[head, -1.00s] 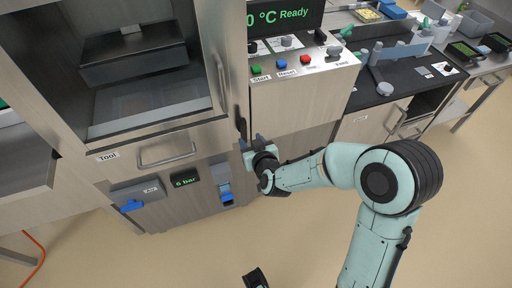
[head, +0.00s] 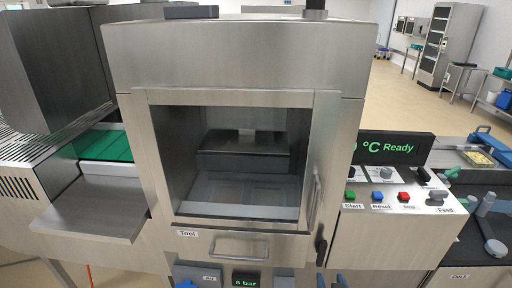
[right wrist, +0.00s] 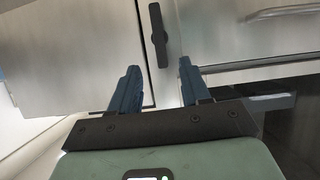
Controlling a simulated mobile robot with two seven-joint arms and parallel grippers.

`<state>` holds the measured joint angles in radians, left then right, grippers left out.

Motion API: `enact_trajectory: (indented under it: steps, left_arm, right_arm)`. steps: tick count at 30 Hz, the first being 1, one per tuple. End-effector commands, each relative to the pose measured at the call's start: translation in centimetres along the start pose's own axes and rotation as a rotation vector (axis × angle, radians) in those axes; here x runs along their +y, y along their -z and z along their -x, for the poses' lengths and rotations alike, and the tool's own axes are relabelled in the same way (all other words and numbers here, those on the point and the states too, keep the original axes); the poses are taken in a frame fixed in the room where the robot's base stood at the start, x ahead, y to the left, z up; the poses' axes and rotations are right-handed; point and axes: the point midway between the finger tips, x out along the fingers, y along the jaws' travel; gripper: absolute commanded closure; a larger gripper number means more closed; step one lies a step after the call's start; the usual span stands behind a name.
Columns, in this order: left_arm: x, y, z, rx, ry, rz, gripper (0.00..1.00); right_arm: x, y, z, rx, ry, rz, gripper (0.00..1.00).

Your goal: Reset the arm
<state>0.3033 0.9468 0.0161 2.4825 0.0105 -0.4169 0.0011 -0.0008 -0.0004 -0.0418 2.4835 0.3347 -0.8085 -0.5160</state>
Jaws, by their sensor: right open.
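My right gripper (right wrist: 158,72) shows in the right wrist view with its two dark blue fingers apart and nothing between them. The same kind of black handle (head: 321,246) shows in the head view at the lower right of the sealer's door. My left gripper is not in view.
The steel tray sealer (head: 240,55) fills the middle, its windowed door (head: 305,205) closed. A control panel (head: 395,222) with green, blue and red buttons stands to its right, under a display reading Ready. A steel shelf (head: 90,222) juts out at left. Open floor (head: 415,95) lies behind right.

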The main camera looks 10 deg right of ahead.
Motion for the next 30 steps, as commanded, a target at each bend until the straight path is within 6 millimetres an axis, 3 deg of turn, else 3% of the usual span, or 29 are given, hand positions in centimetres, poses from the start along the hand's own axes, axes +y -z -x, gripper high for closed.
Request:
enact_trajectory:
  steps: [4,8,12,15,18,24,30]
  left_arm:
    - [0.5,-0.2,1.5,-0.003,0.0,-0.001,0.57]
    - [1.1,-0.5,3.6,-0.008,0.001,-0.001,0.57]
    - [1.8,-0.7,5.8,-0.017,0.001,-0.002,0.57]
    - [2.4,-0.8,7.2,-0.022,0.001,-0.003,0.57]
    - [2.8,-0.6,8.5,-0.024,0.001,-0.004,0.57]
    - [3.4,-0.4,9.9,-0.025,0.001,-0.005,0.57]
    - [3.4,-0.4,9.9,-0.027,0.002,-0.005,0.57]
  right_arm:
    - [-1.3,-4.3,-0.8,-0.149,0.044,-0.007,0.53]
    - [-3.0,-11.9,-0.6,-0.398,0.105,-0.041,0.53]
    - [-4.7,-20.6,2.3,-0.701,0.155,-0.106,0.53]
    - [-5.9,-25.8,5.8,-0.911,0.179,-0.16,0.53]
    - [-6.9,-29.6,9.7,-1.089,0.193,-0.211,0.53]
    - [-8.1,-33.1,14.8,-1.298,0.202,-0.274,0.53]
    - [-8.3,-33.8,15.8,-1.334,0.202,-0.285,0.53]
